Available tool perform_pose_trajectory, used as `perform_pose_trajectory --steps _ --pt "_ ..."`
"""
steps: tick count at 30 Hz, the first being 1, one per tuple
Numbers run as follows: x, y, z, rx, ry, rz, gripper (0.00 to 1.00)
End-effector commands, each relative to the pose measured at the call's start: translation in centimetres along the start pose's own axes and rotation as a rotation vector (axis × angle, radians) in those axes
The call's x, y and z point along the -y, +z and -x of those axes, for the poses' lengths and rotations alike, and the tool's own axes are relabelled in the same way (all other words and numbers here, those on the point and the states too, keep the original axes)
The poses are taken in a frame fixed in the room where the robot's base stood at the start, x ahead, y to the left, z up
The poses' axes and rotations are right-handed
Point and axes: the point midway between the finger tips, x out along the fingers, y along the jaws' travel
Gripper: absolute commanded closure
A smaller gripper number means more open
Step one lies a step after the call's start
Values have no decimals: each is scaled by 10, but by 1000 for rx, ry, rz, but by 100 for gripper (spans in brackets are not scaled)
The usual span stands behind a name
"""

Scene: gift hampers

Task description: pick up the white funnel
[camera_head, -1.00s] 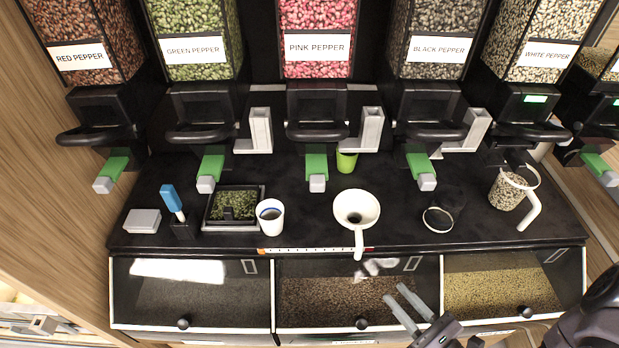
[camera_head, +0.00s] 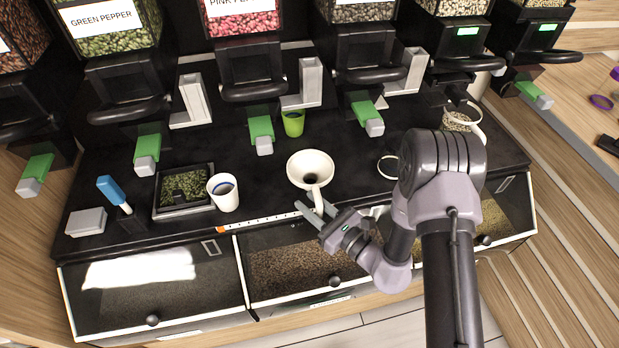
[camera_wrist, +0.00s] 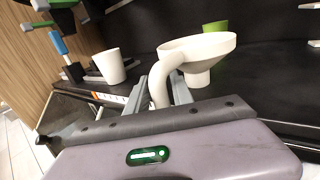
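The white funnel (camera_head: 310,167) stands upright on the black counter, its handle (camera_head: 318,199) towards the front edge. In the wrist view the funnel (camera_wrist: 200,45) is close ahead, its curved handle coming down towards my gripper. My gripper (camera_head: 317,212) is at the handle's front end. In the wrist view my gripper's (camera_wrist: 160,88) two grey fingers are apart, one on each side of the handle. I see no clear sign that they press on it. The handle's lower end is hidden by my gripper body.
A white cup (camera_head: 223,193), a black tray of green herbs (camera_head: 160,207) and a blue-handled tool (camera_head: 112,192) stand to the left. A green cup (camera_head: 293,123) is behind the funnel. Pepper dispensers line the back. Glass-topped bins (camera_head: 238,262) lie below the front edge.

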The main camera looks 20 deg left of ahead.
Motion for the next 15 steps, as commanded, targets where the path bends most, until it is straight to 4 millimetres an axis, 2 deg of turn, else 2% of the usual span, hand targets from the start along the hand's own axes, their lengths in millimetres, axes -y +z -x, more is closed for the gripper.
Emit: perform_pose_trajectory --steps 5,6,10,15 --pt "0 0 -1 0 -1 -1 72" --pt "0 0 -1 0 -1 -1 74" --pt "0 0 -1 0 -1 -1 100" --pt "0 0 -1 0 0 -1 100"
